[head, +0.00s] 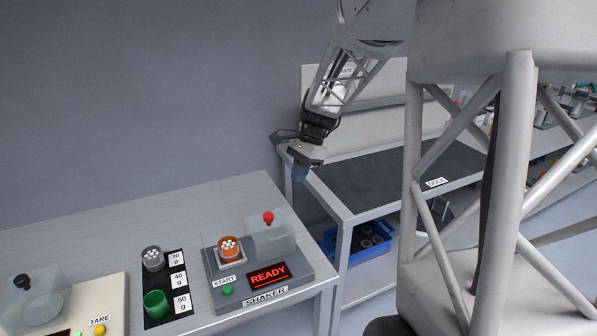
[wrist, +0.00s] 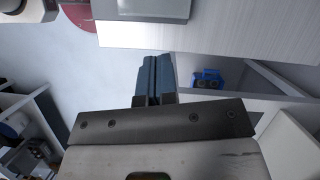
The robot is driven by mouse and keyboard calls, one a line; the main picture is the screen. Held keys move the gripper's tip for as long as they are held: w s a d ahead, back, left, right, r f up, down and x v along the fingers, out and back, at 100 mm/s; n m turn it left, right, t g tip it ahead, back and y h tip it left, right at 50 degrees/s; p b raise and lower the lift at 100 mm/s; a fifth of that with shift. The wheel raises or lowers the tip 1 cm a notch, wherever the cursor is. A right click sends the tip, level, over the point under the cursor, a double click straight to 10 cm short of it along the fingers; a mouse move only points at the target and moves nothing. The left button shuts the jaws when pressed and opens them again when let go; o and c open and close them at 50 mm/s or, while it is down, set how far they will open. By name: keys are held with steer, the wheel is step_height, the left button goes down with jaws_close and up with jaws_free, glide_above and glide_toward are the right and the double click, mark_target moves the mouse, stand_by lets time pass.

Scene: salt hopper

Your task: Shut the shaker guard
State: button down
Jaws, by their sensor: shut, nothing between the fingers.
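The shaker (head: 300,283) is a grey unit near the right end of the bench, with a lit READY display (head: 268,276) and a green START button (head: 227,291). Its clear guard (head: 274,240) has a red knob (head: 268,218) and stands to the right of an orange cup (head: 229,256). The cup holds pale pieces and sits uncovered on the shaker's platform. My gripper (head: 300,174) is above and right of the guard, apart from it. Its blue fingers (wrist: 153,80) are shut and empty in the wrist view, where the guard is not visible.
A dark mat (head: 180,318) left of the shaker carries a grey cup (head: 153,258), a green cup (head: 157,304) and weight labels. A scale (head: 95,300) with a clear cover stands far left. A dark-topped bench (head: 380,175) is right. Space above the shaker is clear.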

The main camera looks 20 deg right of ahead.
glide_toward(273, 223)
steer(key=d+f, duration=0.1)
steer(key=f, duration=0.1)
steer(key=d+f, duration=0.1)
steer(key=shift+w+d+f, duration=0.3)
steer(key=shift+w+f, duration=0.05)
steer(key=shift+f, duration=0.05)
steer(key=a, duration=0.2)
steer(key=shift+s+a, duration=0.3)
steer(key=shift+a, duration=0.05)
steer(key=shift+s+a, duration=0.15)
steer(key=shift+a, duration=0.45)
steer(key=a, duration=1.2)
steer(key=shift+a, duration=0.3)
steer(key=shift+d, duration=0.15)
